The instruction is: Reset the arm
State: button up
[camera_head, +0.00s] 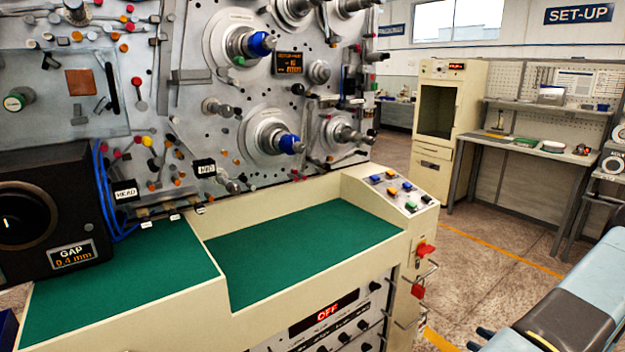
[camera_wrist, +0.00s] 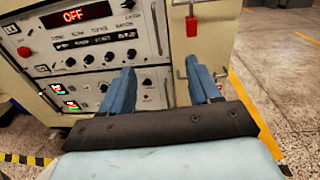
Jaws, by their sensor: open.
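My gripper (camera_wrist: 161,88) shows in the wrist view with its two blue fingers apart and nothing between them. It is open and points toward the front panel of the winding machine, apart from it. In the head view my arm is at the lower right, and the dark fingertips (camera_head: 482,338) show at the bottom edge, to the right of the machine and over the floor. The machine's control panel (camera_wrist: 85,40) has a red display reading OFF, which also shows in the head view (camera_head: 323,312).
Green work surfaces (camera_head: 305,250) on the machine are bare. Spindles with blue tips (camera_head: 262,44) stick out of the upright plate. A red padlock-like tag (camera_head: 418,291) and handles jut from the machine's right side. A cream cabinet (camera_head: 436,125) and workbench (camera_head: 540,150) stand behind open floor.

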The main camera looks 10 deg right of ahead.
jog(key=w+a+r+n+g+y, duration=0.1)
jog(key=w+a+r+n+g, duration=0.3)
jog(key=a+r, duration=0.4)
jog(key=w+a+r+n+g, duration=0.2)
jog(key=a+r+n+g, duration=0.4)
jog(key=r, duration=0.4)
jog(key=w+a+r+n+g+y, duration=0.1)
jog(key=w+a+r+n+g, duration=0.2)
jog(key=a+r+n, duration=0.55)
jog(key=s+a+r+n+t+h, duration=0.1)
jog(key=s+a+r+n+h, duration=0.4)
jog(key=s+a+r, duration=0.3)
jog(key=s+a+r+n+t+h, duration=0.1)
jog(key=s+a+r+n+h, duration=0.4)
jog(key=a+r, duration=0.4)
notch_tip(320, 180, up, 5)
jog(key=s+n, duration=0.1)
jog(key=s, duration=0.1)
jog(key=shift+s+a+f+n+t, duration=0.15)
jog(key=shift+s+a+n+t, duration=0.05)
jog(key=shift+s+n+t, duration=0.2)
